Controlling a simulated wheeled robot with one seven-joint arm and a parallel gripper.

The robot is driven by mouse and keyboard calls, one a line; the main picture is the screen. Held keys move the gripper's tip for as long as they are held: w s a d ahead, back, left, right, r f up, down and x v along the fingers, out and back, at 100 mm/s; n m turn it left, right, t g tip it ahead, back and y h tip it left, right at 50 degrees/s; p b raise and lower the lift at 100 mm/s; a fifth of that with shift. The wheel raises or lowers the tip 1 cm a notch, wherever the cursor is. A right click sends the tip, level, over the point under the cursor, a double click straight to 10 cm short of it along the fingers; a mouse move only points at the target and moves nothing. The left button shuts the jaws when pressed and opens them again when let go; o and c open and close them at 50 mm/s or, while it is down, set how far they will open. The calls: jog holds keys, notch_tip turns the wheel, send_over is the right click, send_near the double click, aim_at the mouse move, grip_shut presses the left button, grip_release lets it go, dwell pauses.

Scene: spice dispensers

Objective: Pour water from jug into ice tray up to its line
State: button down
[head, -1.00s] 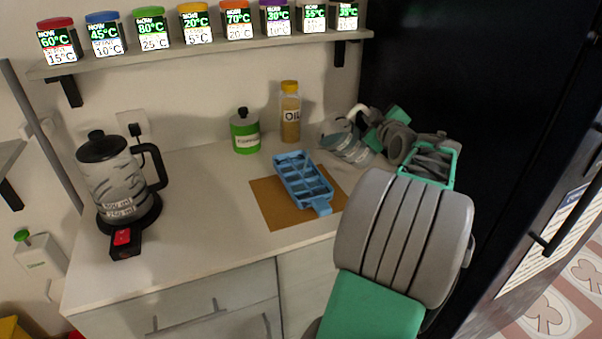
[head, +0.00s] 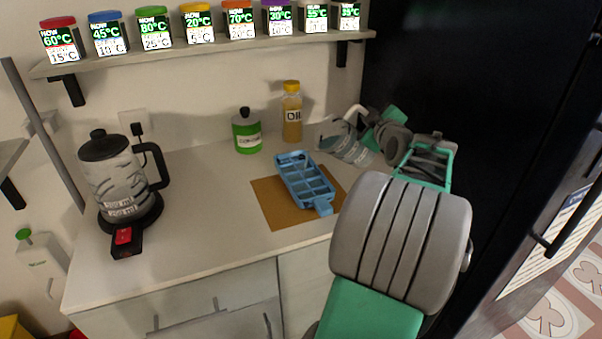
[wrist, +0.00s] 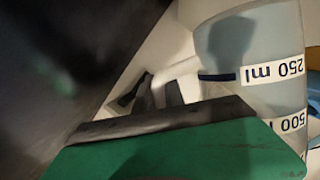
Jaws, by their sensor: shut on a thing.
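The clear jug (head: 345,143) is held in the air at the back right of the counter, above and right of the ice tray, and looks tilted. My gripper (head: 371,122) is shut on its pale handle; my arm partly hides the grip. In the wrist view the jug (wrist: 262,100) shows upside-down 250 ml and 500 ml labels, with the handle running to my dark finger. The blue ice tray (head: 325,207) lies on a brown mat (head: 268,207), its compartments facing up. The water level in its compartments and its line are too small to read.
A kettle (head: 110,180) stands on its base at the left. A green canister (head: 246,135) and an oil bottle (head: 292,115) stand behind the tray. A shelf (head: 210,47) of spice dispensers runs above. A black fridge-like cabinet (head: 480,80) borders the right. The counter between kettle and mat is clear.

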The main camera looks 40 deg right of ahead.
jog(key=shift+w+a+r, duration=0.15)
jog(key=shift+w+a, duration=0.15)
jog(key=shift+w, duration=0.05)
jog(key=shift+s+d, duration=0.3)
jog(key=shift+d, duration=0.05)
jog(key=d+f+m+y+p, duration=0.1)
jog(key=f+m, duration=0.1)
jog(key=d+f+m+y+p, duration=0.1)
jog(key=d+f+m+y, duration=0.1)
jog(key=f, duration=0.1)
jog(key=d+f+m+y+p, duration=0.1)
jog(key=d+f+m+p, duration=0.1)
jog(key=f+m, duration=0.1)
jog(key=shift+s+f, duration=0.25)
jog(key=shift+s, duration=0.15)
jog(key=shift+y, duration=0.3)
jog(key=shift+r+p, duration=1)
jog(key=shift+r, duration=1.4)
